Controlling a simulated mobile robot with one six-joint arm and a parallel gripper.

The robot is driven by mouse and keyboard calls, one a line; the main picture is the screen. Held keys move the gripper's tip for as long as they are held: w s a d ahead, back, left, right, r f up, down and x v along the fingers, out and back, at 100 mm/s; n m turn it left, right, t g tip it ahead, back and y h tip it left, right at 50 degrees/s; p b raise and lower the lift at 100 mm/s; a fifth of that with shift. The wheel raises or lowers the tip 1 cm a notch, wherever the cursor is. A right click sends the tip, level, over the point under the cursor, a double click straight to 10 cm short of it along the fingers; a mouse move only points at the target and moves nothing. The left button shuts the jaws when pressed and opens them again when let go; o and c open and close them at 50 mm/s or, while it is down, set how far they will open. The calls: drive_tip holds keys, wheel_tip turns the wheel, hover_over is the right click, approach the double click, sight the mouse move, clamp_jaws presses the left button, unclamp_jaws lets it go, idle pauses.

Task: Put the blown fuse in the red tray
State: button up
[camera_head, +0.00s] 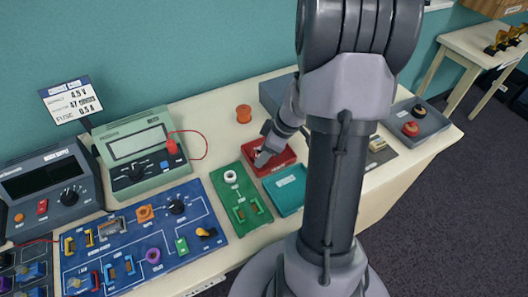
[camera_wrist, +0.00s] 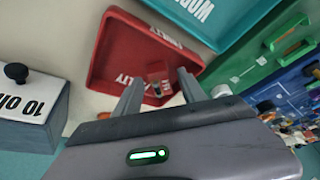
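The red tray (camera_head: 283,165) stands on the table in the head view. In the wrist view the tray (camera_wrist: 115,45) fills the upper middle and bears white lettering that reads like "FAULTY". My gripper (camera_head: 268,153) is low over the tray. In the wrist view its two fingers (camera_wrist: 160,78) are apart and point into the tray. A small fuse-like piece (camera_wrist: 157,86) with a pale and dark body shows between the fingers, with gaps on both sides, and seems to lie on the tray floor. My arm hides part of the tray in the head view.
A teal tray (camera_head: 290,193) adjoins the red tray. A green board (camera_head: 239,199) and a blue circuit board (camera_head: 150,258) lie left. An orange spool (camera_head: 243,113) stands behind. A box marked "10 oh" (camera_wrist: 30,105) is near the gripper.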

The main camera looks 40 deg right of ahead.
drive_tip(key=shift+r+p, duration=0.35)
drive_tip(key=shift+p, duration=0.05)
drive_tip(key=p+v, duration=0.4)
drive_tip(key=v, duration=0.8)
drive_tip(key=w+a+r+m, duration=0.1)
drive_tip(key=a+r+m, duration=0.1)
drive_tip(key=a+r, duration=0.35)
drive_tip(key=a+r+m, duration=0.2)
drive_tip(key=a, duration=0.6)
drive_tip(key=s+a+r+m+t, duration=0.1)
drive_tip(key=s+a+r+m, duration=0.2)
drive_tip(key=a, duration=0.4)
drive_tip(key=s+a+r+m+t, duration=0.1)
drive_tip(key=s+a+r+m, duration=0.2)
drive_tip(key=s+a, duration=0.3)
drive_tip(key=shift+a+m, duration=0.4)
drive_tip(key=shift+a, duration=0.05)
